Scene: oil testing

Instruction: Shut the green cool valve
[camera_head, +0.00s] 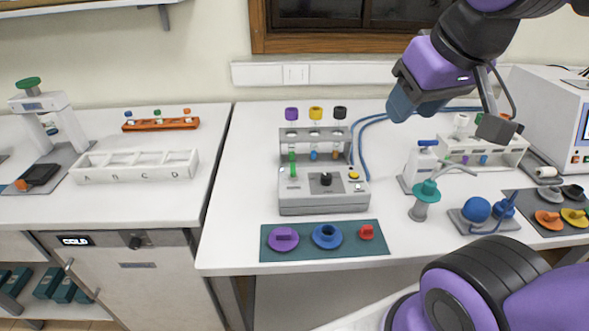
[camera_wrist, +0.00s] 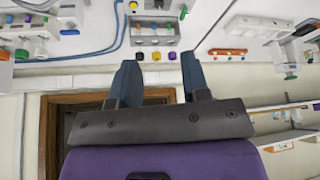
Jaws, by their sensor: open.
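A small upright green handle (camera_head: 292,164) is on the front left of a grey device (camera_head: 324,193) in the middle of the bench. I take it to be the green cool valve; how far it is turned cannot be told. A small green part also shows upside down at the top of the wrist view (camera_wrist: 183,12). My gripper (camera_head: 401,106) is raised above and to the right of the device, well apart from it. In the wrist view its two blue fingers (camera_wrist: 158,60) are spread with nothing between them.
Purple, yellow and black knobs (camera_head: 316,113) stand along the device's back. Blue hoses (camera_head: 361,140) run behind it to the right. A green mat (camera_head: 375,250) with coloured parts lies in front. Bare bench lies left of the device.

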